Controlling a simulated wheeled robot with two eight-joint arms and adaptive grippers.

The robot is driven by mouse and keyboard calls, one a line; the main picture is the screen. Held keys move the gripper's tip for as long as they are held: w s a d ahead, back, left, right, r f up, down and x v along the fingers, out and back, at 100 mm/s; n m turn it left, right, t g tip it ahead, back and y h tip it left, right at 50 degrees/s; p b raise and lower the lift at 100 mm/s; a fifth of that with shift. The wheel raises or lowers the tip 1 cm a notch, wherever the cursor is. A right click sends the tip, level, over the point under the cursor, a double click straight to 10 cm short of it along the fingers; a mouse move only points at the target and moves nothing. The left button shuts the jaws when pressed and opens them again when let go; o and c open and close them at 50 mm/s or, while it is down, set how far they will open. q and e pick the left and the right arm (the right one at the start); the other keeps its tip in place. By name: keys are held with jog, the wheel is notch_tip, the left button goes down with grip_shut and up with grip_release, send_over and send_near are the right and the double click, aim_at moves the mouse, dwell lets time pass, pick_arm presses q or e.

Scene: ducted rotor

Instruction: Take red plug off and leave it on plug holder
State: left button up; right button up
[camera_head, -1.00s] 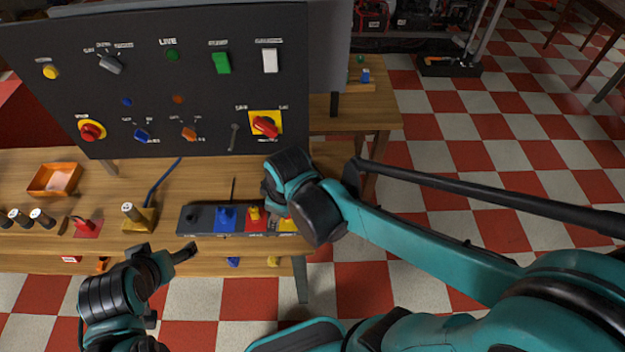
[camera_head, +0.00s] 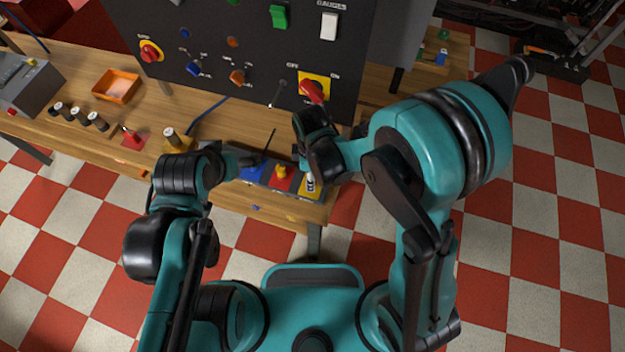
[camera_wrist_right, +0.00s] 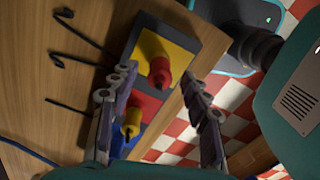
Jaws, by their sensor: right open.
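A red plug (camera_wrist_right: 158,72) stands on the yellow plate (camera_wrist_right: 178,60) at the end of a dark strip (camera_wrist_right: 192,25) in the right wrist view. My right gripper (camera_wrist_right: 158,78) is open, with its fingertips on either side of the red plug and no clear grip on it. In the head view my right gripper (camera_head: 317,176) hides most of that end of the strip. I cannot tell which part is the plug holder.
The black control panel (camera_head: 250,50) rises behind the strip, with a red rotary switch (camera_head: 313,91) close to my right gripper. Black hooks (camera_wrist_right: 75,105) stand on the wooden table beside the strip. An orange tray (camera_head: 116,86) and several cylinders (camera_head: 80,116) are further left.

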jog(key=shift+f, duration=0.7)
grip_shut()
jog(key=shift+r, duration=0.15)
notch_tip(320, 180, up, 5)
jog(key=shift+f+p, duration=0.2)
jog(key=shift+p, duration=0.7)
jog(key=s+d+r+p, duration=0.3)
jog(key=s+d+r, duration=0.3)
jog(key=s, duration=0.3)
jog(key=shift+s+d, duration=0.2)
jog(key=shift+d, duration=0.25)
jog(key=shift+r, duration=0.1)
